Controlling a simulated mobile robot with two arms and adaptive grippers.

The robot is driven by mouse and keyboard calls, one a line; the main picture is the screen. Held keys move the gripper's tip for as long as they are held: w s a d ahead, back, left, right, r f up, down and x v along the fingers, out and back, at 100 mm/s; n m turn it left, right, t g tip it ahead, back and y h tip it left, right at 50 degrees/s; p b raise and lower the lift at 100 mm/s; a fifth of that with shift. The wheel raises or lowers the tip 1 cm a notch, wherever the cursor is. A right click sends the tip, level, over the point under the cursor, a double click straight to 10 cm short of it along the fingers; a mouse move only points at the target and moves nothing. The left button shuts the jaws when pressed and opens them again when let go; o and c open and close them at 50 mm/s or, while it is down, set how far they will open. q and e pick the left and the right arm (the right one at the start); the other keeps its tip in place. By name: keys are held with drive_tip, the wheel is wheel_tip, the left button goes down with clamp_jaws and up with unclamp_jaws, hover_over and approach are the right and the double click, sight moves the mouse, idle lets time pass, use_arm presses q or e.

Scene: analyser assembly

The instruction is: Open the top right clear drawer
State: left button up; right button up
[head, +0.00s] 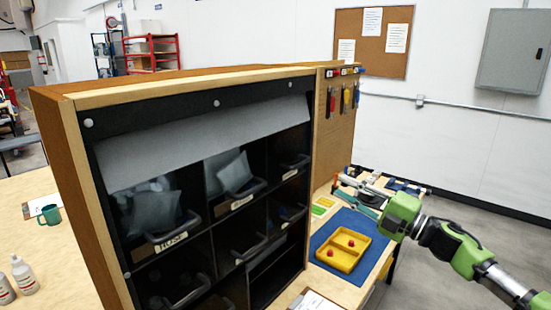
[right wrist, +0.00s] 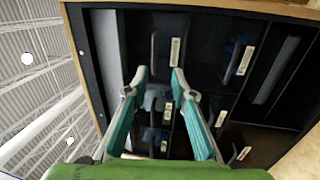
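The dark cabinet (head: 195,92) holds rows of clear drawers. The top right clear drawer (head: 289,164) looks closed and has a small white label on its front handle. In the right wrist view, which is turned sideways, this drawer (right wrist: 153,45) lies beyond the fingertips, with its label beside the handle. My right gripper (head: 352,193) is to the right of the cabinet in the head view, apart from the drawer. In the right wrist view my right gripper (right wrist: 159,76) has its teal fingers spread, with nothing held between them. My left gripper is not in view.
A grey flap (head: 205,140) hangs across the cabinet's upper front. Tools (head: 344,98) hang on a wooden side panel. A yellow tray (head: 343,262) with red pieces sits on a blue mat (head: 362,222). Bottles (head: 24,275) and a teal mug (head: 50,215) stand at left.

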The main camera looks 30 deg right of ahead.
sight(301, 164)
drive_tip(key=shift+y, duration=0.3)
drive_tip(key=p+x, duration=0.1)
drive_tip(key=x, duration=0.3)
drive_tip(key=r+p+x, duration=0.1)
drive_tip(key=p+x, duration=0.1)
drive_tip(key=x, duration=0.2)
drive_tip(key=p+x, duration=0.1)
drive_tip(key=x, duration=0.3)
drive_tip(key=shift+s+a+r, duration=0.1)
drive_tip(key=shift+a+r, duration=0.1)
drive_tip(key=shift+a, duration=0.15)
drive_tip(key=shift+w+a+n+p, duration=0.35)
drive_tip(key=shift+w+p, duration=0.2)
drive_tip(key=shift+w, duration=0.3)
clamp_jaws()
